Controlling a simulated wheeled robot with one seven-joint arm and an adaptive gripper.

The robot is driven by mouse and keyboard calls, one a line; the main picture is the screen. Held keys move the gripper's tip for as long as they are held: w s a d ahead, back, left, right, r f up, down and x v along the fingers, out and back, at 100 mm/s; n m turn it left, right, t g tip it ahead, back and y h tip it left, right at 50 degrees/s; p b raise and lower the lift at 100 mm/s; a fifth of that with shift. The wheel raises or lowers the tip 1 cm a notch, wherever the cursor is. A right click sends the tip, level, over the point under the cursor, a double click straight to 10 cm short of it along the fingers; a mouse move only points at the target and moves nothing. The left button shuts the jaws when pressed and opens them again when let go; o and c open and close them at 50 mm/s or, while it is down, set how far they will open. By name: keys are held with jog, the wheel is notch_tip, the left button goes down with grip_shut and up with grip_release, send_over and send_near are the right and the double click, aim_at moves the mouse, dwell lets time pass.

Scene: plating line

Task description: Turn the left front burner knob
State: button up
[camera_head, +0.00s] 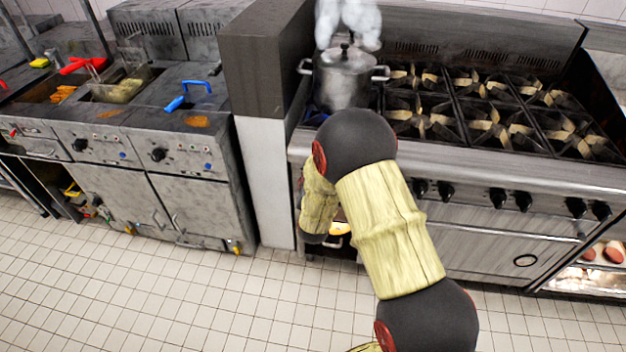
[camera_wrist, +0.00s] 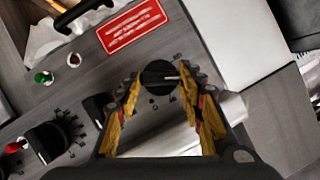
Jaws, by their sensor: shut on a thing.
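A round black knob (camera_wrist: 158,76) with a pale pointer line sits on the grey stove front in the wrist view, with small markings around it. My gripper (camera_wrist: 163,84) has its fingers on either side of this knob and is shut on it. The knob is the one closest to the white panel in that view. In the head view my arm hides this knob and most of the gripper. The stove (camera_head: 465,165) carries other black knobs, such as one (camera_head: 445,190) right of my arm.
More black knobs (camera_wrist: 47,141), a green button (camera_wrist: 43,77) and a red label (camera_wrist: 135,27) are near the gripper. Fryers (camera_head: 150,140) stand to the left. The tiled floor (camera_head: 180,300) is clear.

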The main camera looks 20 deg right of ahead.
jog(key=n+h+p, duration=0.1)
jog(key=n+p, duration=0.1)
jog(key=p, duration=0.1)
jog(key=n+g+h+p, duration=0.1)
jog(key=n+p, duration=0.1)
jog(key=p, duration=0.1)
jog(key=n+g+h+p, duration=0.1)
jog(key=n+h+p, duration=0.1)
jog(key=n+p, duration=0.1)
jog(key=shift+w+a+p, duration=0.2)
jog(key=shift+a+p, duration=0.1)
jog(key=shift+a, duration=0.05)
jog(key=shift+g, duration=0.3)
jog(key=o, duration=1.2)
jog(key=shift+c, duration=0.2)
jog(key=v, duration=1.2)
jog(key=shift+a+f, duration=0.1)
